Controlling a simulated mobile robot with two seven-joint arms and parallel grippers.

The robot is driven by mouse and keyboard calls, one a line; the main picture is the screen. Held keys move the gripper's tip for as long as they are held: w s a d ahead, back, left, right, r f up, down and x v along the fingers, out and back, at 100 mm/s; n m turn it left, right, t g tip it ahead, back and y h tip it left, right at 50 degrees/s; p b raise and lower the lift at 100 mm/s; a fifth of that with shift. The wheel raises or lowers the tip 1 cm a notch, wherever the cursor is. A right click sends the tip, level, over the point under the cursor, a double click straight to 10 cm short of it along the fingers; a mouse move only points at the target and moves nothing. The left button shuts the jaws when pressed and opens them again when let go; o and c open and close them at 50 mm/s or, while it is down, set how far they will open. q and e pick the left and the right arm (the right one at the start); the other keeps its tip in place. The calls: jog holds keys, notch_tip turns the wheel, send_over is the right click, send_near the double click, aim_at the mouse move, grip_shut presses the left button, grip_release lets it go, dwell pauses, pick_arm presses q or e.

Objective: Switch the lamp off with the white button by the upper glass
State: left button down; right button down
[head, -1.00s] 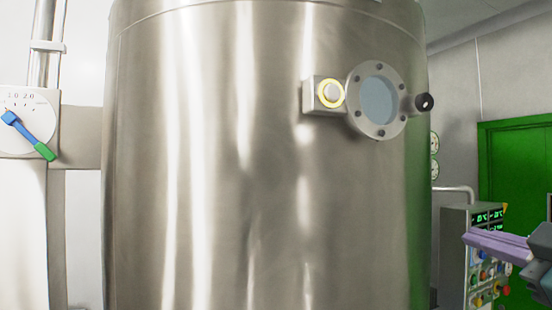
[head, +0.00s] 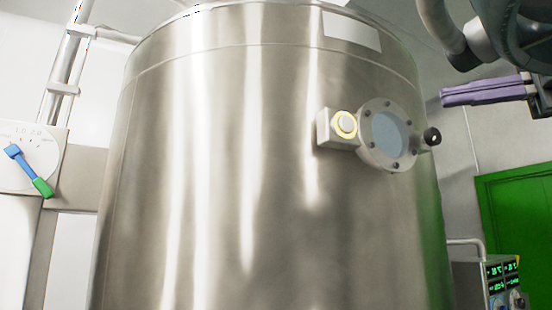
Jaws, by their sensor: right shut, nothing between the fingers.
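The white button (head: 346,123) has a yellow ring and sits on a small grey box (head: 325,128) on the steel vessel. The round upper glass (head: 388,134), with a bolted flange, is just right of it. A black knob (head: 432,136) sits at the flange's right side. My right gripper (head: 444,97) is shut and empty, its purple fingers pointing left. It appears up and to the right of the glass and button, apart from both in the picture. My left gripper is not in view.
The large steel vessel (head: 210,180) fills the middle. A dial with a blue and green pointer (head: 28,170) is at the left, beside a pipe (head: 68,75). A control panel (head: 503,285) and a green door (head: 517,215) are at the lower right.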

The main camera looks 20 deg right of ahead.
jog(key=p, duration=1.4)
send_near(343, 123)
jog(key=s+a+x, duration=0.1)
jog(key=x, duration=0.4)
jog(key=shift+w+d, duration=0.2)
jog(key=shift+w, duration=0.55)
